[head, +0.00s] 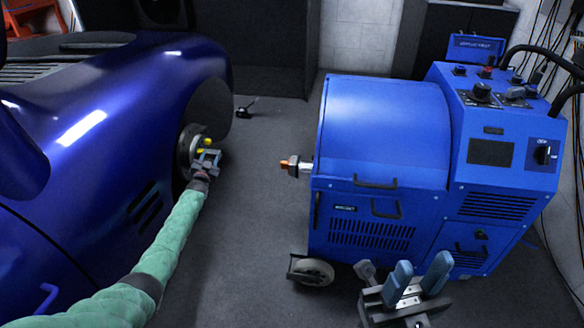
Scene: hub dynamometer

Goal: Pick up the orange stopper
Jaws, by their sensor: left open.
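A small orange piece, which looks like the orange stopper (284,165), sits at the end of the metal shaft (304,167) on the left side of the blue dynamometer (385,125). My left gripper (207,158) is open at the wheel hub (187,147) of the dark blue car, left of the orange piece and well apart from it. A small yellow part (208,142) shows at its fingertips; I cannot tell whether they touch. My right gripper (417,277) is at the bottom right in front of the dynamometer, its blue fingers apart, with nothing visible between them.
The dark blue car (100,110) fills the left side. The dynamometer stands on wheels (312,271) at the right, with handles and a control panel (490,152). Grey floor (248,220) is clear between them. A small dark object (245,108) lies on the floor behind.

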